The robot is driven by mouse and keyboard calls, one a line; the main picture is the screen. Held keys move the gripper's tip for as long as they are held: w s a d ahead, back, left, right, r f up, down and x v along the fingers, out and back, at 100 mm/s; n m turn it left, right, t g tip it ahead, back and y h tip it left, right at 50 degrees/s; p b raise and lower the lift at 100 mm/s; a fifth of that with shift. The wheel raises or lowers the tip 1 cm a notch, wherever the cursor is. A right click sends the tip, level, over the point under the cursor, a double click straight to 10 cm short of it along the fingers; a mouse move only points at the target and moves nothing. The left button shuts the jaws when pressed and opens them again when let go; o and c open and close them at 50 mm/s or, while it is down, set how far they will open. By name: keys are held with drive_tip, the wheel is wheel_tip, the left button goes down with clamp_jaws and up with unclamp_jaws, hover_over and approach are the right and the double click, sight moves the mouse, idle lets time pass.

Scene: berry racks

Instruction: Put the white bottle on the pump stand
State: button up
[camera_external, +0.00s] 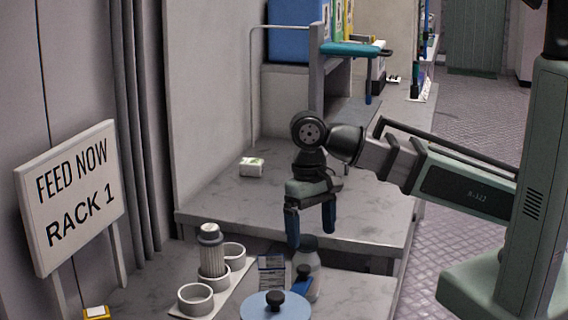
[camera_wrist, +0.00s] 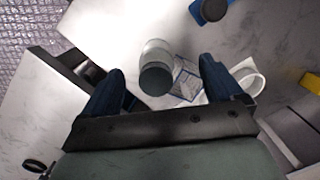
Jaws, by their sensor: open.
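A whitish bottle (camera_external: 313,267) with a grey cap stands on the lower counter, partly hidden by a finger and a blue-handled item in front of it. In the wrist view the bottle (camera_wrist: 157,48) shows its dark cap between my fingertips but farther down. My gripper (camera_external: 311,228) is open and empty, pointing down above the bottle; its blue fingers also show in the wrist view (camera_wrist: 160,78). I cannot tell for sure which thing is the pump stand. A white holder with several round cups (camera_external: 195,298) stands to the left; a ribbed grey container (camera_external: 211,252) is in it.
A blue-and-white printed packet (camera_external: 271,270) lies close beside the bottle. A pale blue disc with a black knob (camera_external: 275,305) is in front. A raised grey shelf (camera_external: 372,213) lies behind, with a small white box (camera_external: 251,167). A "FEED NOW RACK 1" sign (camera_external: 72,195) stands left.

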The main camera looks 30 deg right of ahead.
sight(306, 252)
drive_tip(key=n, duration=0.1)
drive_tip(key=w+n, duration=0.1)
drive_tip(key=n, duration=0.1)
drive_tip(key=shift+w+d+f+t, duration=0.1)
drive_tip(key=shift+w+d+t, duration=0.1)
drive_tip(key=shift+t, duration=0.2)
drive_tip(key=n, duration=0.3)
drive_tip(key=shift+w, duration=0.35)
drive_tip(key=n, duration=0.4)
drive_tip(key=shift+w+f+n+t, duration=0.1)
drive_tip(key=shift+w+n+t, duration=0.05)
drive_tip(key=shift+n+t, duration=0.15)
drive_tip(key=shift+f, duration=3.7)
clamp_jaws()
drive_tip(key=shift+r, duration=0.1)
